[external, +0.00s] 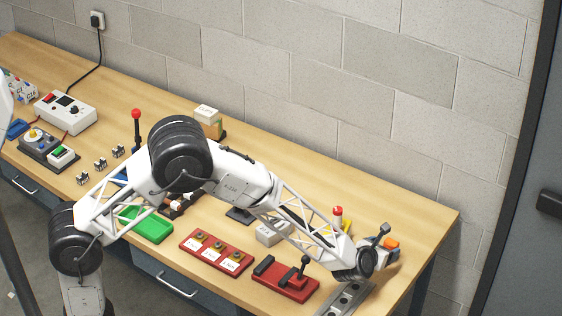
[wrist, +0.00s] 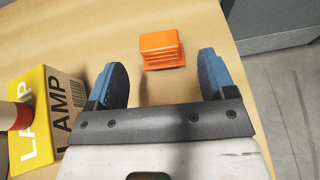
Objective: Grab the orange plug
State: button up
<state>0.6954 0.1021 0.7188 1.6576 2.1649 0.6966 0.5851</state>
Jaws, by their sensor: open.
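The orange plug (wrist: 161,48) is a small ribbed block on the wooden table in the wrist view. It lies ahead of my gripper (wrist: 161,78), roughly between the lines of the two blue fingertips and apart from both. In the external view the orange plug (external: 391,244) shows at the right end of the table, beside my gripper (external: 385,254), which is partly hidden by my own wrist. My gripper is open with nothing between its fingers.
A yellow box marked LAMP (wrist: 37,125) stands close to the left finger. The table edge (wrist: 245,85) runs just right of the right finger. A red lever block (external: 285,281) and a red tray with buttons (external: 216,254) lie near the front edge.

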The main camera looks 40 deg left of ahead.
aim_at(390, 243)
jog(key=shift+w+f, duration=0.15)
jog(key=shift+w, duration=0.35)
jog(key=shift+w, duration=0.1)
jog(key=shift+x, duration=2.5)
jog(key=c, duration=1)
jog(key=shift+r, duration=5.1)
